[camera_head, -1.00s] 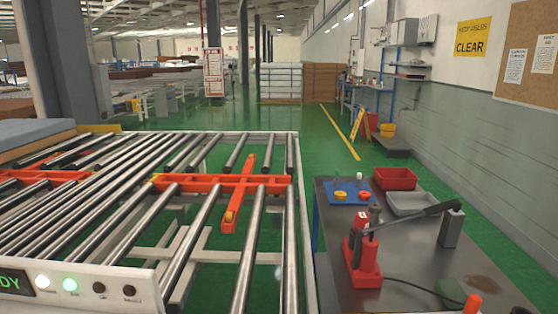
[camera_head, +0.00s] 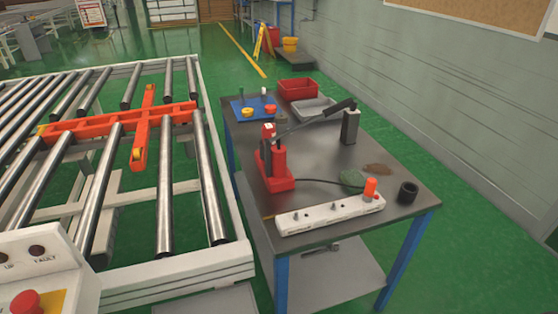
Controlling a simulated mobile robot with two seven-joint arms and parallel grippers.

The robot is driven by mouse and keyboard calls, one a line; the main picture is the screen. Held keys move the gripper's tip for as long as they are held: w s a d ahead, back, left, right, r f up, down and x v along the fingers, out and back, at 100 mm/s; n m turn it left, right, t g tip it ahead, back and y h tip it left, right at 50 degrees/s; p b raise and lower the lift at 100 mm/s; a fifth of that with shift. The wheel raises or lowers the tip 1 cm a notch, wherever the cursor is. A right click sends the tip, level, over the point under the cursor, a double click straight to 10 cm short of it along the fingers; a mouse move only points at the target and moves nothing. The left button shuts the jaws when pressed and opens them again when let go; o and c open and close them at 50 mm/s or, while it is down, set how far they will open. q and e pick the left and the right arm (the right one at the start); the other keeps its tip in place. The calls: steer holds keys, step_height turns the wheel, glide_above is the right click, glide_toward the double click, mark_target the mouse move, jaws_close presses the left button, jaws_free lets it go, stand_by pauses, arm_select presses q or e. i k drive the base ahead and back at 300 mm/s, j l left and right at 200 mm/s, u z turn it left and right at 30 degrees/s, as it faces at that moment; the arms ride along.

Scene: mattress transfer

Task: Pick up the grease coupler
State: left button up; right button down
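A red hand pump (camera_head: 275,168) with a long dark lever (camera_head: 318,120) stands on the dark-topped workbench (camera_head: 325,150). A black hose (camera_head: 325,182) runs from the pump's foot to the right, towards an orange upright piece (camera_head: 370,188). That piece appears to be the grease coupler, though its shape is too small to be sure. It stands at the right end of a white strip (camera_head: 325,215) with small pegs, along the bench's near edge. Neither of my grippers is in view.
A black ring (camera_head: 407,192), green rag (camera_head: 352,178), red tray (camera_head: 297,88), grey tray (camera_head: 314,108), blue mat (camera_head: 252,107) and grey block (camera_head: 350,127) are on the bench. A roller conveyor (camera_head: 190,262) stands left. Green floor (camera_head: 460,270) is clear at right.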

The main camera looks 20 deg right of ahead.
mark_target(371, 183)
steer(key=z, duration=1.45)
steer(key=i+l, duration=0.25)
steer(key=i+l+u, duration=0.1)
steer(key=l, duration=0.4)
steer(key=i+l, duration=0.3)
